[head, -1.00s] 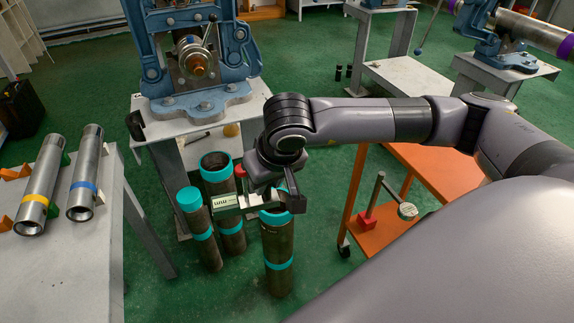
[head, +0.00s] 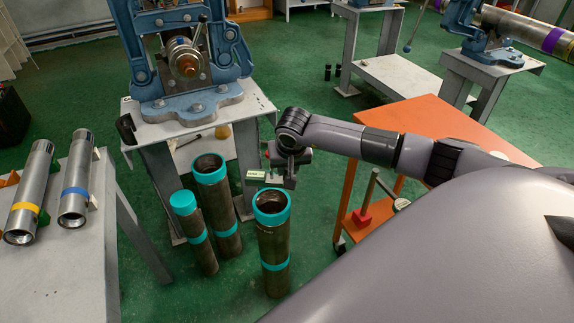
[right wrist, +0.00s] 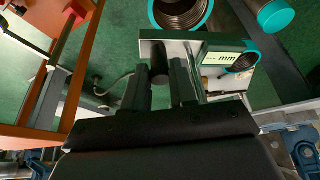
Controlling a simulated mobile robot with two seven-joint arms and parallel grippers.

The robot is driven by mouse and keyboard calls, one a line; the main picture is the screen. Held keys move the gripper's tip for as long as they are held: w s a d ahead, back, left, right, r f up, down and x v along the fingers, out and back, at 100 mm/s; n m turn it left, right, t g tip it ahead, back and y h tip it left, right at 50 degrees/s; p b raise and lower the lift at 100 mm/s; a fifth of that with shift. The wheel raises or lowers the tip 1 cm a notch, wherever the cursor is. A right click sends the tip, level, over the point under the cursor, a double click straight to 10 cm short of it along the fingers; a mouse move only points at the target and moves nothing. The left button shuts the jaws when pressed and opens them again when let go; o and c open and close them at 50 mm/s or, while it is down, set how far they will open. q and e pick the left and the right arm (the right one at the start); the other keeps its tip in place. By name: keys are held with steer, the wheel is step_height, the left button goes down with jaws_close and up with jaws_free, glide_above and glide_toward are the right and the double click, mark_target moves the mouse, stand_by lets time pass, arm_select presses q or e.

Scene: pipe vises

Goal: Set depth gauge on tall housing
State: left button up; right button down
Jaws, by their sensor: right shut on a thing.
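My right gripper (head: 288,178) is shut on the depth gauge (head: 256,177), a pale-green display block on a grey bar. In the right wrist view the gauge (right wrist: 228,58) reads "--- mm", and the gripper's fingers (right wrist: 160,72) close on its dark stem. Three dark housings with teal bands stand on the floor: an open front one (head: 274,240), an open back one (head: 224,215) and a slimmer teal-topped one (head: 197,228). The gauge is in the air beyond the front housing's rim, apart from it. I cannot tell surely which housing is tallest. My left gripper is out of view.
A blue pipe vise (head: 185,65) stands on a grey stand behind the housings. An orange cart (head: 445,125) is to the right, with a red-based tool (head: 363,215). Two steel pipes lie on the grey table (head: 75,270) at left. Green floor is open around the front housing.

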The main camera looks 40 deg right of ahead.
step_height(320, 180, down, 6)
steer(key=b, duration=0.3)
steer(key=shift+w+r+b, duration=0.1)
steer(key=shift+r+b, duration=0.1)
steer(key=shift+b, duration=0.2)
steer(key=shift+f+b, duration=0.45)
steer(key=shift+f, duration=0.1)
stand_by(0.4)
steer(key=shift+f+b, duration=0.35)
steer(key=shift+b, duration=0.1)
stand_by(0.4)
steer(key=c, duration=0.8)
jaws_free()
steer(key=shift+f, duration=0.1)
